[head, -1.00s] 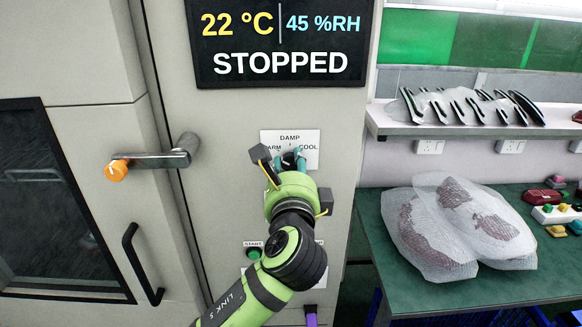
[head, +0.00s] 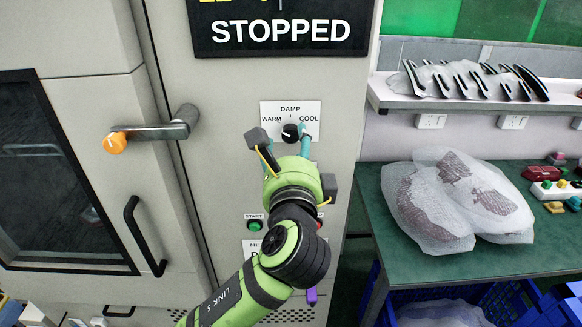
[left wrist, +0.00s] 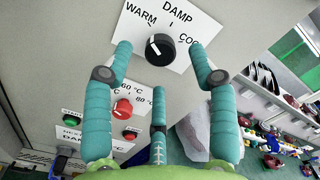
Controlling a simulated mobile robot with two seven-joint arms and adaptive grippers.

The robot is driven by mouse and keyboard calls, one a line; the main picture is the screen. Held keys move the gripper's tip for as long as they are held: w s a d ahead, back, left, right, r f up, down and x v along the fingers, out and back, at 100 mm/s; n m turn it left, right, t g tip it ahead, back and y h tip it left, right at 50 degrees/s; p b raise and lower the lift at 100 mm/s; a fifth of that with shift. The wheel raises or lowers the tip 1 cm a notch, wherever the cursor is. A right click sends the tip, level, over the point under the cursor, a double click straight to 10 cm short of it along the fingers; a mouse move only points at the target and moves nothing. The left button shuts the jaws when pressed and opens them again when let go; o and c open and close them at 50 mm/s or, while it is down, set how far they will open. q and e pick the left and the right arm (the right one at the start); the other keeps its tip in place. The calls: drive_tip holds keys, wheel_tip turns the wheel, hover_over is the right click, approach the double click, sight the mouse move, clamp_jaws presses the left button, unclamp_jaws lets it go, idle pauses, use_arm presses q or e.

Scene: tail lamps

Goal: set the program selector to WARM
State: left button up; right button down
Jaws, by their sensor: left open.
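The program selector is a round black knob (head: 290,132) on a white label plate (head: 309,110) marked WARM at left, DAMP at top and COOL at right. In the left wrist view the knob (left wrist: 162,52) has a white mark on its left part. I cannot tell for sure which word it lines up with. My left gripper (head: 287,142) is open in front of the panel, just below the knob in the head view. In the left wrist view its teal fingers (left wrist: 159,62) are spread around the knob's outline, apart from it and empty. My right gripper is not in view.
Below the selector are a green START button (head: 254,226) and a red knob (left wrist: 122,108) with temperature marks. A door handle with an orange end (head: 115,143) juts out at left. A green table (head: 372,190) with wrapped bundles (head: 462,200) stands at right.

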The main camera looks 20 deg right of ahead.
use_arm(q)
drive_tip(key=v, duration=0.8)
